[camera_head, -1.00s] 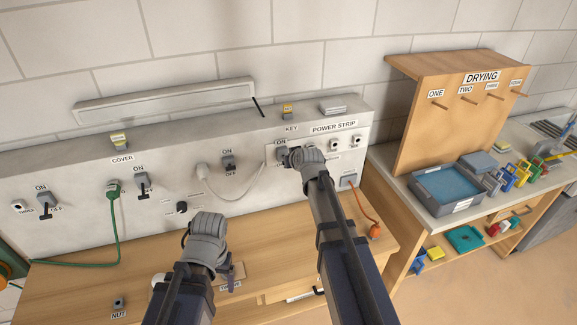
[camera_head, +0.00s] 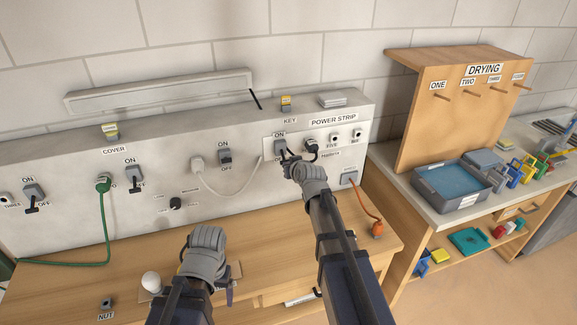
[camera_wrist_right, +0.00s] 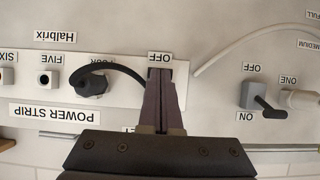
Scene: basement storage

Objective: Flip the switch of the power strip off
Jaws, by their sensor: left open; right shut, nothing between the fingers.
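The power strip (camera_head: 322,149) is a pale plate on the grey wall panel, under the label POWER STRIP. Its grey switch (camera_head: 280,147) is at the left end, with ON above it. My right gripper (camera_head: 287,156) is shut and empty, with its fingertips at the switch's lower part. In the right wrist view, upside down, the shut fingers (camera_wrist_right: 160,78) reach the OFF label and hide the switch; I cannot tell the lever's position or whether they touch. My left gripper (camera_head: 228,288) is open, low over the bench, its fingers mostly hidden by its wrist.
A black plug (camera_head: 311,146) with a cable sits right beside the switch. Another switch (camera_head: 225,157) and a white plug (camera_head: 197,163) are to the left. An orange cable (camera_head: 368,206) hangs at the right. A white bulb (camera_head: 151,281) lies on the wooden bench (camera_head: 135,245).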

